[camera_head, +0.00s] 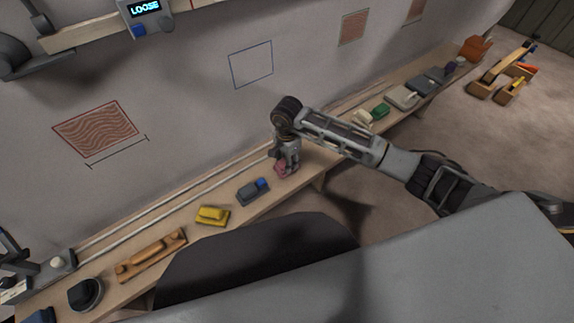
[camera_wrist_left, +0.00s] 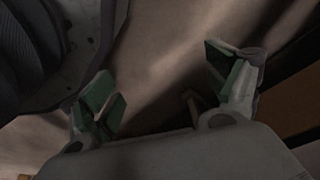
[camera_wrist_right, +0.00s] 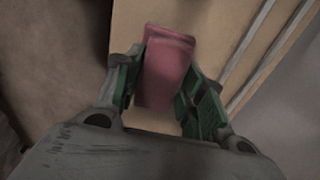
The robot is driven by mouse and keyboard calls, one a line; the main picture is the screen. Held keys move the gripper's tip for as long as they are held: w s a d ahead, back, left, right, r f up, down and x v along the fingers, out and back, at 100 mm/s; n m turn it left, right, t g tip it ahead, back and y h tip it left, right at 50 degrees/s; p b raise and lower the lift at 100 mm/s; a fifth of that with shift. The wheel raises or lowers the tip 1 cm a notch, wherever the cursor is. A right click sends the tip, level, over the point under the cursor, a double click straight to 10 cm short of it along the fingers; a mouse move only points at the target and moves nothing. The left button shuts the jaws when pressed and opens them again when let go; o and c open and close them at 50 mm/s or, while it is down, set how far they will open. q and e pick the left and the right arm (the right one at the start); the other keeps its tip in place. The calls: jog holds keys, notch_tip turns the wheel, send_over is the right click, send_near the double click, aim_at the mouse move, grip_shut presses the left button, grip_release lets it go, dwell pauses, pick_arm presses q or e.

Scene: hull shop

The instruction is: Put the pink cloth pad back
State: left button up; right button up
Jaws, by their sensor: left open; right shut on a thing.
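The pink cloth pad (camera_wrist_right: 168,68) is between the green-lined fingers of my right gripper (camera_wrist_right: 158,92) in the right wrist view. My right gripper is shut on it, over the wooden shelf. In the head view the pad (camera_head: 281,169) shows as a small pink patch under my right gripper (camera_head: 284,163), at shelf height. Whether the pad touches the shelf is hard to tell. My left gripper (camera_wrist_left: 165,85) is open and empty in the left wrist view; it is not visible in the head view.
The long shelf (camera_head: 225,222) runs along the wall. A dark grey block with a blue part (camera_head: 253,191), a yellow block (camera_head: 212,215) and a wooden tool (camera_head: 151,255) lie left of my right gripper. Green (camera_head: 380,111) and grey (camera_head: 402,97) items lie to its right.

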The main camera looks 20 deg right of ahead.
jog(key=shift+f, duration=1.4)
pick_arm(q)
jog(key=shift+d+r, duration=0.2)
jog(key=shift+r, duration=0.3)
jog(key=shift+r, duration=0.1)
pick_arm(e)
jog(key=o, duration=0.6)
pick_arm(q)
jog(key=shift+w+d+r, duration=0.15)
jog(key=shift+w+r, duration=0.25)
jog(key=shift+w, duration=0.2)
pick_arm(e)
jog(key=o, duration=0.3)
pick_arm(q)
jog(key=shift+f, duration=0.15)
pick_arm(e)
jog(key=shift+o, duration=0.2)
